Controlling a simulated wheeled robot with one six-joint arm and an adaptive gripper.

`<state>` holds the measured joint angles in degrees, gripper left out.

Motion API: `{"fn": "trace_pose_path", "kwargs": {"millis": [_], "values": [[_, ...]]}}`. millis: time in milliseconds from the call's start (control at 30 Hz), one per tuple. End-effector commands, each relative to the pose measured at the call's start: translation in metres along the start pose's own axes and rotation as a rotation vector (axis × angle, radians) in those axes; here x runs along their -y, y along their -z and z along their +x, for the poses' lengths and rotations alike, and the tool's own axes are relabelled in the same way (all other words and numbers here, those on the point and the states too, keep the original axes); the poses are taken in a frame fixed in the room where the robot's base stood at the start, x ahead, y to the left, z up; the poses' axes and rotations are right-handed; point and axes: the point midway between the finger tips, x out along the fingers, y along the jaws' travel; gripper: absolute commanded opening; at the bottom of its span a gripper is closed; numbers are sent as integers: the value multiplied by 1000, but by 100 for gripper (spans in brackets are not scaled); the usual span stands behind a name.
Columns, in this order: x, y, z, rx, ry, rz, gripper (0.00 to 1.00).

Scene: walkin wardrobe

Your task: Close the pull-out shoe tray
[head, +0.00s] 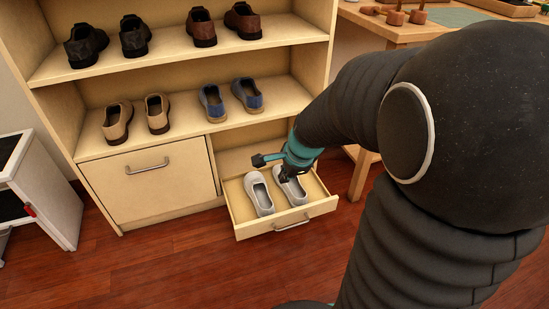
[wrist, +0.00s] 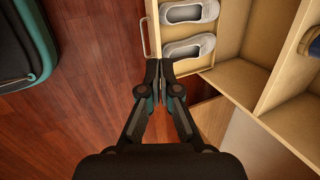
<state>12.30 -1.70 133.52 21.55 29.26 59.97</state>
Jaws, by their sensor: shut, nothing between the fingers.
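The pull-out shoe tray (head: 322,208) is pulled out at the bottom right of the shelf unit, in the head view. It holds a pair of pale grey shoes (head: 259,194). Its bar handle (head: 292,224) is on the front panel. In the wrist view the tray front (wrist: 152,22), the handle (wrist: 144,37) and both shoes (wrist: 188,47) show at the top. My gripper (wrist: 160,66) is shut and empty, with its fingertips close to the tray's front corner. I cannot tell whether they touch it. In the head view my gripper (head: 286,172) appears over the tray, partly hidden by my arm.
A closed drawer front (head: 150,182) with a handle is left of the tray. Shelves above hold several shoes. A wooden table (head: 420,30) stands at the right, and a white cabinet (head: 50,190) at the left. The wooden floor (head: 190,265) before the tray is clear.

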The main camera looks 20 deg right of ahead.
Motion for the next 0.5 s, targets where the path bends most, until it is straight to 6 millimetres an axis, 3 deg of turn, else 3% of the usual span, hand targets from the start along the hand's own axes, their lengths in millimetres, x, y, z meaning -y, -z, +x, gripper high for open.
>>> {"fn": "trace_pose_path", "kwargs": {"millis": [33,267,500], "values": [[1,12,20,-2,-14,114,0],[1,63,100,-38,-40,670,0],[-25,117,180,-116,-52,1203,0]]}}
